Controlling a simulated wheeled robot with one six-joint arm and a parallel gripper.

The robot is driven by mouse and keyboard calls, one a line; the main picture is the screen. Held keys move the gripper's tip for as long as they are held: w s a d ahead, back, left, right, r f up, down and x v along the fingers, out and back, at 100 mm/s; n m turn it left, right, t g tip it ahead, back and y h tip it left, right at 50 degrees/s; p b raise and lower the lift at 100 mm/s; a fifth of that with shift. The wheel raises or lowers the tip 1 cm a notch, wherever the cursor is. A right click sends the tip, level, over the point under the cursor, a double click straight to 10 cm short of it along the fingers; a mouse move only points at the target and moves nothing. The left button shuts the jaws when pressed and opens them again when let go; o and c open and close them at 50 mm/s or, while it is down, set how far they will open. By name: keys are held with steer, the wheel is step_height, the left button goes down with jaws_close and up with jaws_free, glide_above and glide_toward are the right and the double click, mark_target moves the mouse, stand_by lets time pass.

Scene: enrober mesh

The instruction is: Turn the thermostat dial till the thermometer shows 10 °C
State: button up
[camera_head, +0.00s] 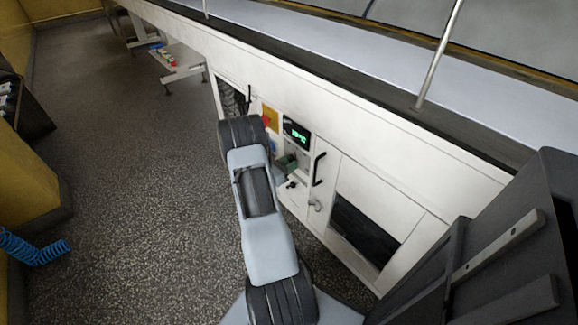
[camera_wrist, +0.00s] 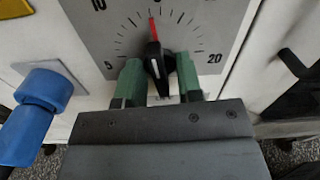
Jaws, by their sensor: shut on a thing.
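The thermostat dial (camera_wrist: 155,62) is a black knob with a red pointer on a grey scale plate (camera_wrist: 190,14). The pointer stands almost straight up, between the 10 at upper left and the 20 at lower right. My gripper (camera_wrist: 160,72) has green fingers on both sides of the knob and is shut on it. In the head view, the thermometer (camera_head: 297,132) is a black display with green digits, starting with 1; the second digit is unclear. My gripper (camera_head: 288,164) is just below it, and my arm partly hides the dial area.
A blue fitting (camera_wrist: 45,90) sticks out left of the scale plate. A black door handle (camera_head: 319,170) is right of the thermometer. A yellow plate (camera_head: 270,117) is to its left. The speckled floor (camera_head: 130,190) left of my arm is open.

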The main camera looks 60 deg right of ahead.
steer(key=o, duration=0.5)
steer(key=shift+o, duration=0.2)
steer(key=shift+a, duration=0.1)
steer(key=p+v, duration=0.2)
steer(key=v, duration=1.1)
steer(key=shift+a, duration=0.3)
steer(key=shift+w, duration=0.15)
steer(key=s+a+r+m+t+y+p, duration=0.1)
steer(key=a+r+m+t+y+p, duration=0.2)
steer(key=a+r, duration=0.7)
steer(key=s+a+r+m+t+y+p, duration=0.2)
steer(key=a+r+m+y+p, duration=0.5)
steer(key=r, duration=1.2)
steer(key=s+a+r+m+t+y+p, duration=0.2)
steer(key=a+r+m+t+y+p, duration=0.2)
steer(key=a+r+p, duration=0.9)
step_height(320, 180, up, 2)
steer(key=a+m+y, duration=0.1)
steer(key=y, duration=0.2)
